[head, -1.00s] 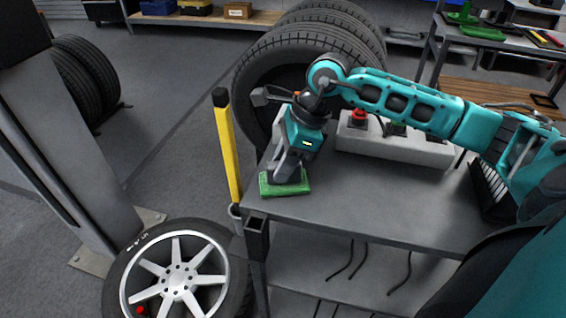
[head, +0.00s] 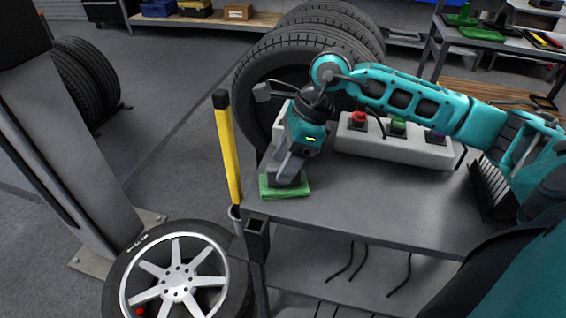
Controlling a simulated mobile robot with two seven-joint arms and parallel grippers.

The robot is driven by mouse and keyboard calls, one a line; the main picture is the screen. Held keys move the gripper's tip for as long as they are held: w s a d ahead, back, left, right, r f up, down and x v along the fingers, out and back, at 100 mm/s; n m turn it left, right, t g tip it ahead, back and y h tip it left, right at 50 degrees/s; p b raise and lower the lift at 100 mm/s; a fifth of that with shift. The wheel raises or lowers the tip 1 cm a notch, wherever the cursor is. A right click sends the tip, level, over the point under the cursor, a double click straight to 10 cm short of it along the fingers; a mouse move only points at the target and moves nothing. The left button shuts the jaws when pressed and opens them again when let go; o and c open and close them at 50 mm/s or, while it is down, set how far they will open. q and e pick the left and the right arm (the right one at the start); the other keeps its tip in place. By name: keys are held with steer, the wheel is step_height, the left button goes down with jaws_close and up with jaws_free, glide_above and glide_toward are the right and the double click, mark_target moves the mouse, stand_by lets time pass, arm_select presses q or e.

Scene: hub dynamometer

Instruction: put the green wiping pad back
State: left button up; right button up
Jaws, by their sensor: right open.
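The green wiping pad (head: 297,191) lies flat at the left front corner of the grey table (head: 345,215). My right gripper (head: 283,180) is directly over the pad, pointing down, with its fingers at the pad's upper side. It is open; whether the fingertips touch the pad cannot be told. The gripper body hides the back part of the pad. My left gripper is not in view.
A light grey box with red, green and purple buttons (head: 395,146) stands at the back of the table. A yellow post (head: 228,150) rises beside the table's left edge. Tires (head: 262,95) stand behind. The table's middle is clear.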

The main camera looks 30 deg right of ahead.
steer(key=v, duration=1)
steer(key=shift+d+r+p, duration=0.2)
steer(key=shift+r+p, duration=0.15)
steer(key=shift+s, duration=0.1)
